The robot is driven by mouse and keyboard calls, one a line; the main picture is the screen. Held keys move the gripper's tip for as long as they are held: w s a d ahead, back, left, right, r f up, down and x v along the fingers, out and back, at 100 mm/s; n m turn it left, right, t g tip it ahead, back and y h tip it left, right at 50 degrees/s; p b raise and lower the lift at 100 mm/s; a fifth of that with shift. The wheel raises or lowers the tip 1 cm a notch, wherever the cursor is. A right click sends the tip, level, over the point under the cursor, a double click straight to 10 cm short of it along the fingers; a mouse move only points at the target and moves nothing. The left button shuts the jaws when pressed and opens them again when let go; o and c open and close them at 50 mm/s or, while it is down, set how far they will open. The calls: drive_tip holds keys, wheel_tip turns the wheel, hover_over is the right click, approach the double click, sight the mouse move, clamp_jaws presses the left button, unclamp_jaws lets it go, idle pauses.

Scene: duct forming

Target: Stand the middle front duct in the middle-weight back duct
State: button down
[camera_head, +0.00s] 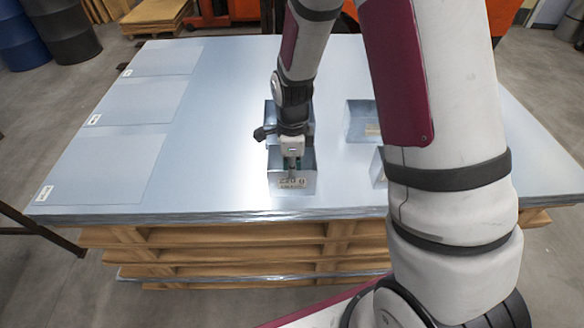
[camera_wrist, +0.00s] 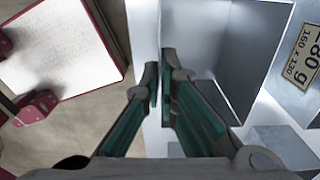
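A grey metal duct (camera_head: 307,178) with a label reading about 220 g stands at the table's front. My gripper (camera_head: 293,172) is over it. In the wrist view my gripper (camera_wrist: 160,88) has its fingertips close together, one on each side of this duct's thin near wall; its open inside (camera_wrist: 212,45) shows right of the fingers. Behind stands a back duct (camera_head: 271,115), mostly hidden by my wrist; the duct face labelled 180 g (camera_wrist: 292,85) in the wrist view appears to be this one. Another back duct (camera_head: 360,118) stands to its right. A further front duct (camera_head: 377,170) is mostly hidden by my arm.
The ducts stand on a shiny metal sheet stack (camera_head: 215,120) on a wooden pallet (camera_head: 215,240). Three labelled flat patches lie along the left, including a front one (camera_head: 100,168). The sheet between them and the ducts is clear. My arm hides the right side.

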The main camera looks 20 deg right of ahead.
drive_tip(key=shift+r+p, duration=2.55)
drive_tip(key=shift+r, duration=2)
